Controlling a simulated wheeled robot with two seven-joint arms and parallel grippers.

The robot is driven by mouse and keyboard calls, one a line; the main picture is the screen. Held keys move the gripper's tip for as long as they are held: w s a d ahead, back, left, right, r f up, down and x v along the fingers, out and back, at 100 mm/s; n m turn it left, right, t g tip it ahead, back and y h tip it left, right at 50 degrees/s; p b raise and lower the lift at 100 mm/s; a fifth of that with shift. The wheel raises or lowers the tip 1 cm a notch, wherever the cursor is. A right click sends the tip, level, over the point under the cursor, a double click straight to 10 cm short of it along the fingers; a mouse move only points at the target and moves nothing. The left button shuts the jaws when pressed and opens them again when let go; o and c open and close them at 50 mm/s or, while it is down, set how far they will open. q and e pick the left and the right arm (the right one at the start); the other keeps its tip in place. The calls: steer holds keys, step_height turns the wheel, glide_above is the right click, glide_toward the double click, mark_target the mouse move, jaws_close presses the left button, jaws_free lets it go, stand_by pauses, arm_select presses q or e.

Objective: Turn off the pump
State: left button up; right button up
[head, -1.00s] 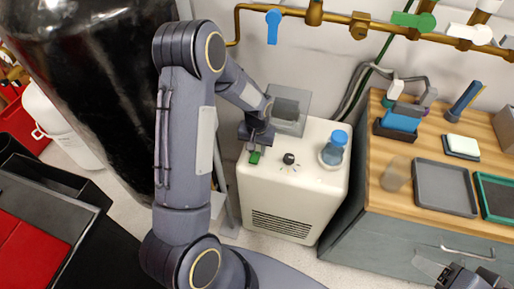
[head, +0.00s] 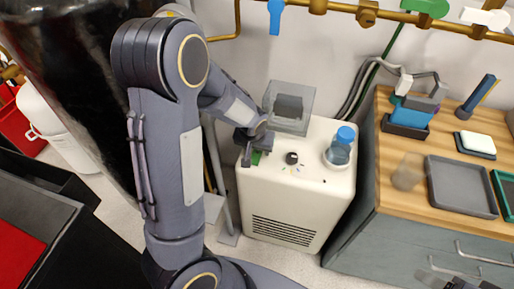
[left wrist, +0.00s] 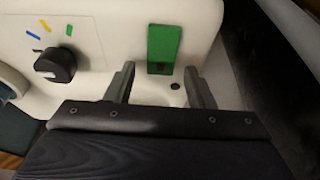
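The pump is a cream-white box (head: 300,205) standing on the floor, with a vent grille on its front. On its top are a black knob (head: 292,158) with coloured marks, a clear container, and a green rocker switch (head: 256,158). The left wrist view shows the green switch (left wrist: 163,45) and the knob (left wrist: 55,65) up close. My left gripper (left wrist: 165,82) is open, its two fingers spread either side of and just short of the green switch, with nothing between them. In the head view my left gripper (head: 246,150) is at the switch. My right gripper (head: 440,279) is at the bottom right edge, partly cut off.
A blue-capped bottle (head: 340,147) stands on the pump's right. A wooden-topped cabinet (head: 387,170) to the right carries a grey tray (head: 461,187) and other items. Brass pipes with coloured valve handles run along the wall. A large black cylinder (head: 90,80) stands left.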

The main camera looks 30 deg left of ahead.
mark_target(255, 160)
arm_select(q)
steer(key=p+v, duration=0.1)
steer(key=v, duration=0.6)
steer(key=shift+r+p, duration=0.3)
steer(key=shift+r, duration=0.05)
arm_select(e)
steer(key=shift+r, duration=0.8)
arm_select(q)
steer(key=shift+s+d, duration=0.1)
